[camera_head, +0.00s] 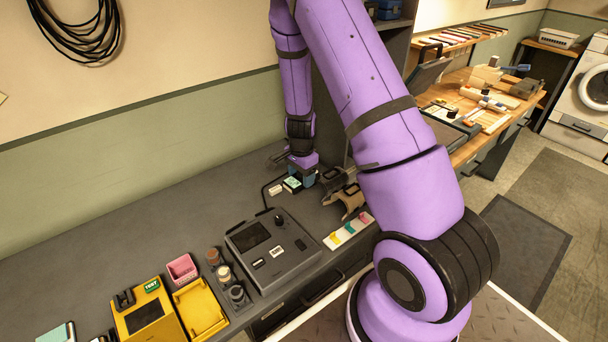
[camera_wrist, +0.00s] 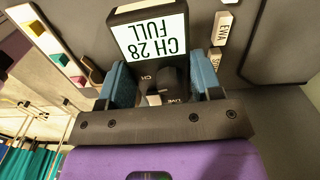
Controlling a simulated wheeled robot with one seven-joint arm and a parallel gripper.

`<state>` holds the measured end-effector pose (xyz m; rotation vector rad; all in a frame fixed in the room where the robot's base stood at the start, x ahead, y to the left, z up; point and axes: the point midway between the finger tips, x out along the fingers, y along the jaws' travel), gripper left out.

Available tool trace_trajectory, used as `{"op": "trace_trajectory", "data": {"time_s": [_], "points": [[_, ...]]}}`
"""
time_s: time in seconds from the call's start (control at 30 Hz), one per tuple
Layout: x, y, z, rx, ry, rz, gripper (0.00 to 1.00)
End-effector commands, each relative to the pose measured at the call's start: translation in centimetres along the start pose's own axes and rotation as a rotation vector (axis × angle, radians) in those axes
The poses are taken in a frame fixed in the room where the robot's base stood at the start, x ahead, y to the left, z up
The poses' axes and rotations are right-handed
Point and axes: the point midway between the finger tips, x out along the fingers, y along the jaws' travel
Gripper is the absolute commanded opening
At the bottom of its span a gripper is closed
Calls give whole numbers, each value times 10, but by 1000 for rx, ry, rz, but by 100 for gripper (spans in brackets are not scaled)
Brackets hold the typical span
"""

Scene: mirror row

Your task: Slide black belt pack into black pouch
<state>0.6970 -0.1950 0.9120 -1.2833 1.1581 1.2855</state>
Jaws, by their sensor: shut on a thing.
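The black belt pack (camera_wrist: 152,72) is between the blue-padded fingers of my gripper (camera_wrist: 164,84) in the wrist view. Its white label reads "CH 28 FULL", and a dark knob and "LIVE" marking show nearer the palm. In the head view, my gripper (camera_head: 303,174) points down near the back of the bench, with the belt pack (camera_head: 292,185) under it. I cannot tell whether the pack touches the bench. A black pouch (camera_head: 332,179) appears just right of the gripper, beside a tan pouch (camera_head: 351,200). The black pouch's opening is not clear.
A white tag marked "EWA" (camera_wrist: 222,28) lies near the pack. A grey console (camera_head: 272,247), a strip with coloured tabs (camera_head: 348,231), small jars (camera_head: 224,273) and a yellow tester (camera_head: 148,313) stand nearer the front. The bench behind the console is clear at left.

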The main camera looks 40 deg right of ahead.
Motion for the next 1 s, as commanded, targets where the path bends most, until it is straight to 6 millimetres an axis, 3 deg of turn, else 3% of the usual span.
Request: {"op": "trace_trajectory", "data": {"time_s": [0.27, 0.8, 1.0], "points": [[10, 4, -5, 74, 1, 0, 31], [63, 4, -5, 70, 0, 0, 31], [73, 4, -5, 70, 1, -1, 31]]}}
